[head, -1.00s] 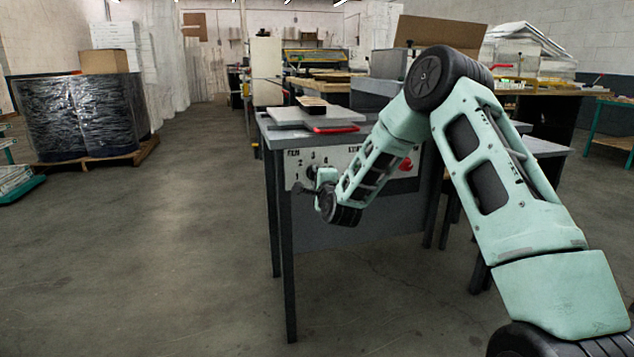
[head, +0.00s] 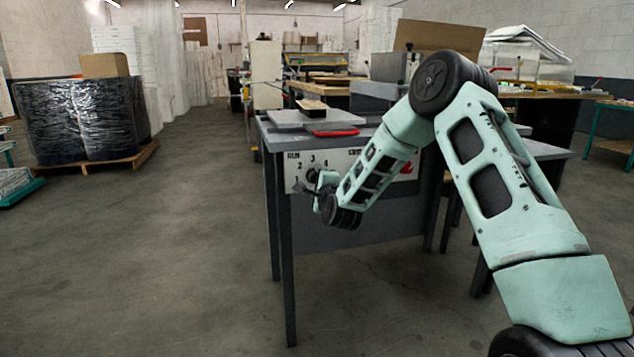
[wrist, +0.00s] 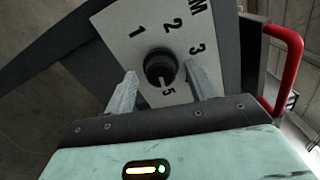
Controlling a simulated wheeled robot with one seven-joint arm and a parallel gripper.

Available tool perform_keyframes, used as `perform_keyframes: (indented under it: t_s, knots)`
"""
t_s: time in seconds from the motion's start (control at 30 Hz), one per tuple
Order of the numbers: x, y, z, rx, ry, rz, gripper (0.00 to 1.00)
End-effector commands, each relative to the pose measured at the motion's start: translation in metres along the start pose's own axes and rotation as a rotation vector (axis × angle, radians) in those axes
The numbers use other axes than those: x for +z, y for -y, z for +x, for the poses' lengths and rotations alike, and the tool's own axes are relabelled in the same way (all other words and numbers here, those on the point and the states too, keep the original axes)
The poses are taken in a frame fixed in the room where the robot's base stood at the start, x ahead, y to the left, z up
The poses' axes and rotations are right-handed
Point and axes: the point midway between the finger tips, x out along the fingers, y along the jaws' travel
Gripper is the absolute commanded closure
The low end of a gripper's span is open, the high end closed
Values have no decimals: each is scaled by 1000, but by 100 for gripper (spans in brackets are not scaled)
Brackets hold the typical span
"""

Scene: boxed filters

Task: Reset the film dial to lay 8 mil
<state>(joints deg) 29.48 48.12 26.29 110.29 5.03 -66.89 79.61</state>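The film dial (wrist: 160,66) is a round black knob on a white panel (wrist: 120,18). Around it I read 1, 2, 3 and 5 in the wrist view, and 4 in the head view; no 8 is visible. A white mark on the knob's rim points towards the 5. My gripper (wrist: 161,73) is open, with one finger on each side of the knob and gaps showing between fingers and knob. In the head view my gripper (head: 318,181) is at the panel's left part, partly covering the dial.
The panel is on the front of a grey bench (head: 335,235). A red handle (wrist: 290,65) sticks out at right in the wrist view. A red-edged flat piece (head: 332,130) lies on the bench top.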

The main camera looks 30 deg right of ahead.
Motion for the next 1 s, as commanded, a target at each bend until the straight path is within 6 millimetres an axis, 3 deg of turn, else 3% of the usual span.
perform_keyframes:
  t_s: [0.2,0.37,0.8,1.0]
  knots:
    - [1,0,-2,0,1,-1,45]
    - [1,1,-20,2,2,-1,45]
    - [0,0,-122,4,1,-1,45]
    - [0,0,-157,2,0,-1,45]
